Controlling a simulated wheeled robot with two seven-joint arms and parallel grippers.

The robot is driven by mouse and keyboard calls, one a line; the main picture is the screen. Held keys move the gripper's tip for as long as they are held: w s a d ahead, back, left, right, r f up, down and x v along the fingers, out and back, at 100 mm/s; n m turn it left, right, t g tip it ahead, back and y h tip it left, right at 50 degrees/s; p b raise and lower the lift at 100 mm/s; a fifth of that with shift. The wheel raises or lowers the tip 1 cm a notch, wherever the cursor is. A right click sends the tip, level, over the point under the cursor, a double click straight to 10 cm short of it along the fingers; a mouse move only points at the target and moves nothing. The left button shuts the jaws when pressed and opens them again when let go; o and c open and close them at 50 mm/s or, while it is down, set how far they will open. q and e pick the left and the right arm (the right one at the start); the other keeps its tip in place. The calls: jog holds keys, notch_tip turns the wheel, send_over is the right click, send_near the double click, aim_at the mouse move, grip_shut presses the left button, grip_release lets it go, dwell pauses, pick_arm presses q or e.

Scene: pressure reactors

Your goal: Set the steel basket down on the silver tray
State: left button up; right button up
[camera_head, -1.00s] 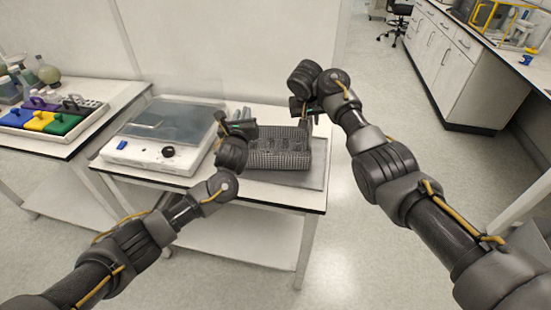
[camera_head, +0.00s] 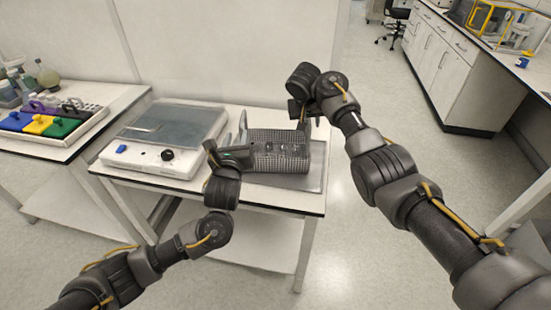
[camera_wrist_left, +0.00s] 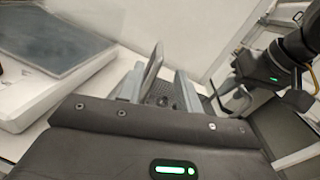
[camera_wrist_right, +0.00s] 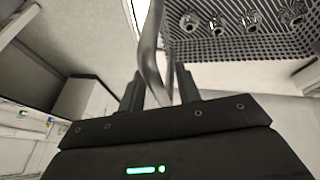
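The steel basket (camera_head: 280,161), a dark mesh box, appears level on the silver tray (camera_head: 313,178). The tray shows along the basket's front and right. Several small round fittings show inside the basket (camera_wrist_right: 290,45) in the right wrist view. My left gripper (camera_head: 222,148) is at the basket's left end. Its fingers (camera_wrist_left: 158,88) stand apart around an upright handle. My right gripper (camera_head: 305,112) is above the basket's right end. Its fingers (camera_wrist_right: 158,92) stand apart beside a curved metal handle (camera_wrist_right: 149,50). Any finger contact with the handles is unclear.
A white device with a grey glassy top (camera_head: 170,124) stands close to the left of the basket on the same table. A rack with coloured blocks (camera_head: 50,125) is on the far-left bench. The table's front edge (camera_head: 260,202) lies just before the tray.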

pick_arm(q)
jog(key=shift+s+a, duration=0.1)
jog(key=shift+s, duration=0.8)
pick_arm(e)
jog(key=v, duration=1.2)
jog(key=shift+a, duration=0.1)
